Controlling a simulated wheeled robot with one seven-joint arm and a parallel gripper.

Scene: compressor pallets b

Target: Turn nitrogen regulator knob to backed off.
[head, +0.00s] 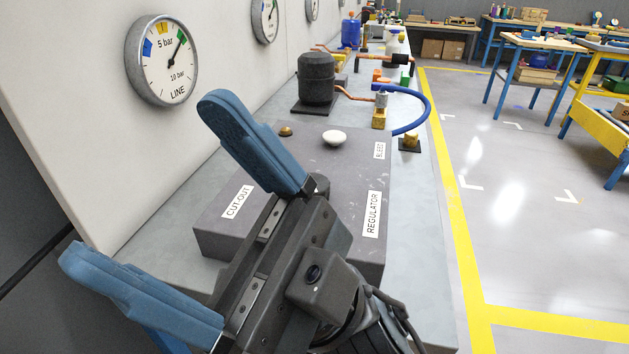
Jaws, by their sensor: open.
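A grey box (350,170) stands on the bench and carries the labels CUT-OUT (237,202), REGULATOR (371,214) and BLEED (379,151). A white round knob (334,137) and a small brass button-like part (286,131) sit on its far part. I cannot see a knob beside the REGULATOR label; my gripper and wrist cover much of the box top there. My gripper (145,180) is open and empty, its two blue fingers spread wide, pointing left. Its body is in front of the box in this view.
A LINE gauge (161,61) and others are on the white panel at left. Behind the box stand a black cylinder (316,78), copper pipes and a blue hose (418,97). The floor right of the bench is clear, with yellow lines; workbenches (545,60) stand beyond.

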